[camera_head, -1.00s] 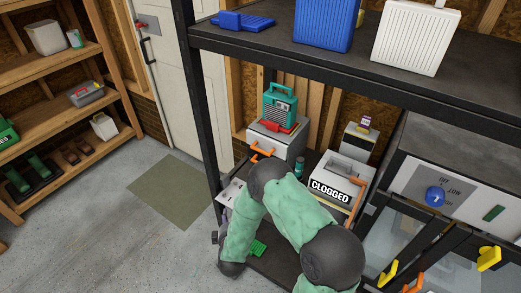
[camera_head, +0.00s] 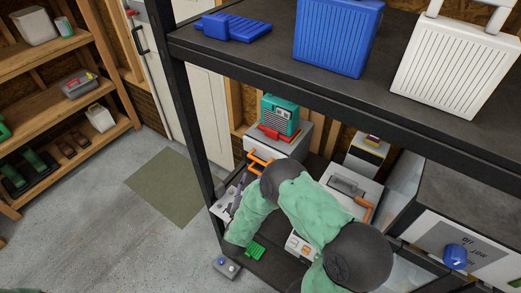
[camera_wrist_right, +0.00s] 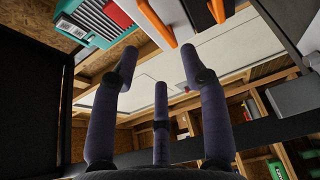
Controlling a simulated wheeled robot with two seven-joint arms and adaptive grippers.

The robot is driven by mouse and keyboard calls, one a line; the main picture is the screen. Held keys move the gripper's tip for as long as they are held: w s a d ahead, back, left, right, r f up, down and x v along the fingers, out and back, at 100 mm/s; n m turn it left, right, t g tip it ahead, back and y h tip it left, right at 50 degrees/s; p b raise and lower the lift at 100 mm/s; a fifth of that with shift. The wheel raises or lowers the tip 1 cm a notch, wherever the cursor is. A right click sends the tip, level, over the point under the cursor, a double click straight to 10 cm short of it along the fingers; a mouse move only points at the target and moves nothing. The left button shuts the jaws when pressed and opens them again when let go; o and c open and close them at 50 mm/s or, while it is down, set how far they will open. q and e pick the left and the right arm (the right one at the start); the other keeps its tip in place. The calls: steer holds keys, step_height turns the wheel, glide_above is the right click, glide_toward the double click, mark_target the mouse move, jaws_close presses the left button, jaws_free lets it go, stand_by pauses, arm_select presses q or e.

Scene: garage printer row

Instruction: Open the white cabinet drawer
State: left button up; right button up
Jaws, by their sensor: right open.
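The white cabinet (camera_head: 296,140) stands on the lower shelf, with an orange drawer handle (camera_head: 257,160) on its front. In the wrist view the cabinet's white front (camera_wrist_right: 174,22) is at the top, with the orange handle's bars (camera_wrist_right: 155,24) hanging beside it. The drawer looks shut, though my arm hides part of the cabinet. My right gripper (camera_head: 238,192) is in front of and below the handle. In the wrist view its dark fingers (camera_wrist_right: 160,62) are spread, empty and apart from the handle. My left gripper is not in view.
A teal radio (camera_head: 280,113) and a red item (camera_head: 276,134) sit on the cabinet. A light-coloured printer (camera_head: 350,185) with an orange handle stands to the right. A black post (camera_head: 186,110) and upper shelf (camera_head: 240,52) frame the space. Open floor (camera_head: 110,240) lies left.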

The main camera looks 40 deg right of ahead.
mark_target(257, 161)
steer(key=b+x, duration=0.2)
steer(key=x, duration=0.9)
steer(key=shift+d, duration=0.1)
jaws_close()
